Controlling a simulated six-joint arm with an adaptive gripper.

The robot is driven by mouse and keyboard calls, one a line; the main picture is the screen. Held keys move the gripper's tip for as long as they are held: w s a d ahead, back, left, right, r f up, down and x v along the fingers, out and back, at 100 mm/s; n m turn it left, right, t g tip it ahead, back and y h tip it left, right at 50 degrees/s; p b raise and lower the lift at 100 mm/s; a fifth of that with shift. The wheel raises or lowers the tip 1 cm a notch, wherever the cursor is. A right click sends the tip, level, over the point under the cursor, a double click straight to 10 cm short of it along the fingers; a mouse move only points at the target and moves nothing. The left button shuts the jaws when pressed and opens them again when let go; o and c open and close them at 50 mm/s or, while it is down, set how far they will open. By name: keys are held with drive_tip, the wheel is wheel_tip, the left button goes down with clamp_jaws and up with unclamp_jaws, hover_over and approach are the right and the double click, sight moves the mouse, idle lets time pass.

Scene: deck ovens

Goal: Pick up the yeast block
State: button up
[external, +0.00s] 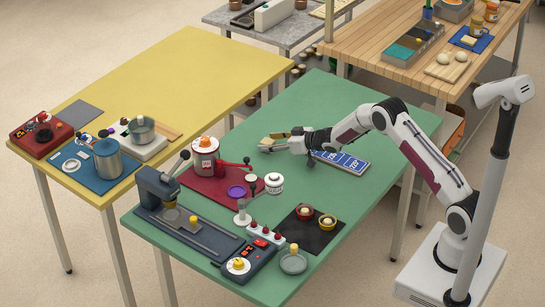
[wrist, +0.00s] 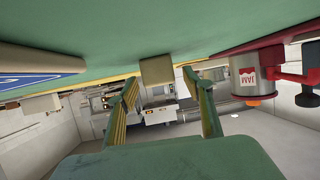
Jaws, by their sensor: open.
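The yeast block appears to be the small beige block (wrist: 156,71) on the green table, seen ahead of my gripper in the wrist view, which shows the scene upside down. My gripper (wrist: 165,90) is open, with its two ribbed fingers apart. The block appears between the fingertip lines, a little beyond the tips, and nothing is held. In the external view my gripper (external: 268,143) is low over the middle of the green table (external: 320,100), pointing left. There I cannot clearly separate the block from the fingers.
A blue-and-white board (external: 341,161) lies beside my wrist. The jam pot (external: 206,156) with a red handle stands on a red mat to the left, and at right in the wrist view (wrist: 249,76). A white lidded jar (external: 274,184) is in front. The table behind is clear.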

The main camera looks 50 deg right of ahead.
sight(271, 142)
drive_tip(key=c, duration=1.2)
drive_tip(key=shift+r, duration=0.1)
drive_tip(key=shift+r, duration=4.95)
